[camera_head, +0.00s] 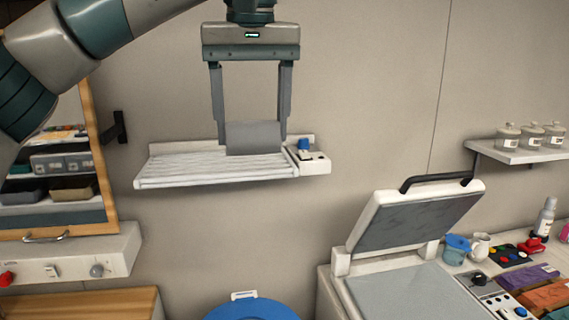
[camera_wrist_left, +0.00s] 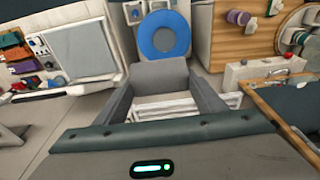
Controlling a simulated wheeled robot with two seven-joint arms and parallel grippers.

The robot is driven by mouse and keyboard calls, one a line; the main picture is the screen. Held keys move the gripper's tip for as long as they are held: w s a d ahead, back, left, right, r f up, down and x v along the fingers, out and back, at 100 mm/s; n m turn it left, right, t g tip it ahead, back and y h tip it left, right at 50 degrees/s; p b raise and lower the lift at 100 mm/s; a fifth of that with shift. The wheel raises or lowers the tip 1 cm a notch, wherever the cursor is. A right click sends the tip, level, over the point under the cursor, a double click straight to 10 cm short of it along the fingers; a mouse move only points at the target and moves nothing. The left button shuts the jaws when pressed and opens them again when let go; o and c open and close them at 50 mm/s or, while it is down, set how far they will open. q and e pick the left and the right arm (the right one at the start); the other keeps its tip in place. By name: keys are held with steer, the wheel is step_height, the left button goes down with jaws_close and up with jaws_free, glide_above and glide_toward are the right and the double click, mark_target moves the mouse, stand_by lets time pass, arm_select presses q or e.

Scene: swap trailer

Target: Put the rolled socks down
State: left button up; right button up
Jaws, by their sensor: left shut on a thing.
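The rolled socks (camera_head: 254,138) are a plain grey roll, held crosswise between the two fingers of my left gripper (camera_head: 253,134). In the left wrist view the grey roll (camera_wrist_left: 163,75) spans the gap between the fingertips. My left gripper points down and is shut on the roll. The roll overlaps the right part of a white slatted wall rack (camera_head: 205,171); I cannot tell whether it touches the slats. My right gripper is in neither view.
A white control box with a blue knob (camera_head: 303,144) sits at the rack's right end. A press with a raised lid (camera_head: 415,215) stands at right, a blue round lid (camera_head: 250,309) below. A wood-framed opening (camera_head: 98,150) is at left. The rack's left slats are bare.

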arm_select(q)
steer(key=shift+w+a+f, duration=0.1)
steer(key=shift+a+f, duration=0.15)
steer(key=shift+f, duration=0.3)
steer(key=a+f+m+b, duration=0.1)
steer(key=a+f, duration=0.5)
steer(key=f, duration=0.8)
steer(key=a+f, duration=0.5)
steer(key=f, duration=0.9)
steer(key=s+a+f+m, duration=0.1)
steer(key=s+a+f, duration=0.3)
steer(key=s+f, duration=0.3)
step_height(320, 180, down, 3)
steer(key=shift+s+f+b, duration=0.15)
steer(key=shift+b, duration=0.2)
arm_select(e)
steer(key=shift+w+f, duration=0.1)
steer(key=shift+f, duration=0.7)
